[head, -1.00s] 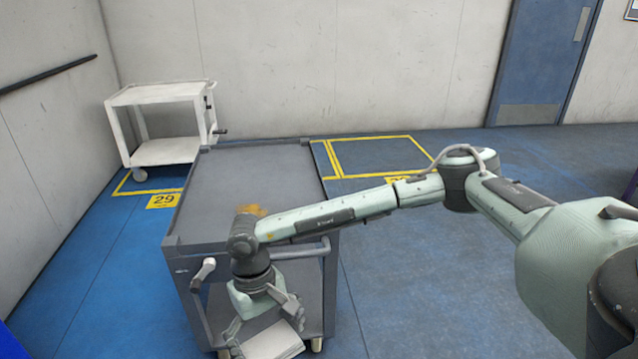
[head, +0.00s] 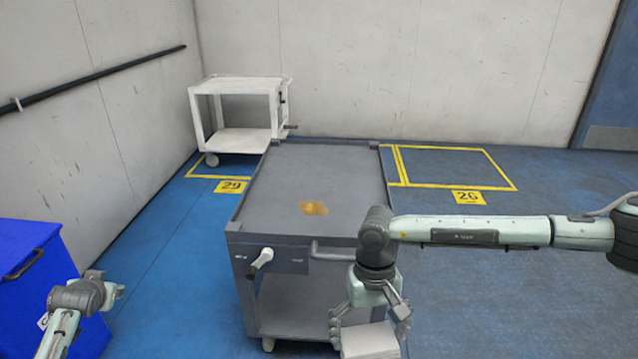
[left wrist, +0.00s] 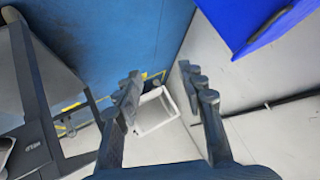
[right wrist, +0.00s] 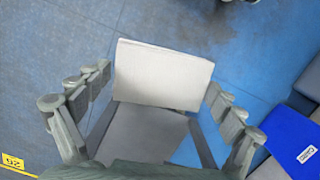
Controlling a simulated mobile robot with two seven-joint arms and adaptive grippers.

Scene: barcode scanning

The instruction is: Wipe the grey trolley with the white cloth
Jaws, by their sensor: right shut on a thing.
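The grey trolley (head: 275,195) stands in the middle of the head view, with an orange-brown stain (head: 313,208) on its top. My right gripper (head: 370,325) is shut on the white cloth (head: 369,342) and holds it low in front of the trolley's right front side. In the right wrist view the white cloth (right wrist: 162,75) lies between the fingertips as a flat folded piece. My left gripper (head: 112,290) is left of the trolley, near the blue bin. In the left wrist view its fingers (left wrist: 160,85) are wide apart with nothing between them.
A blue bin (head: 28,265) stands at the lower left. A white trolley (head: 240,110) is at the back wall, by the yellow 29 mark (head: 230,187). A yellow floor square (head: 455,165) marked 26 is empty at the back right. A handrail (head: 90,78) runs along the left wall.

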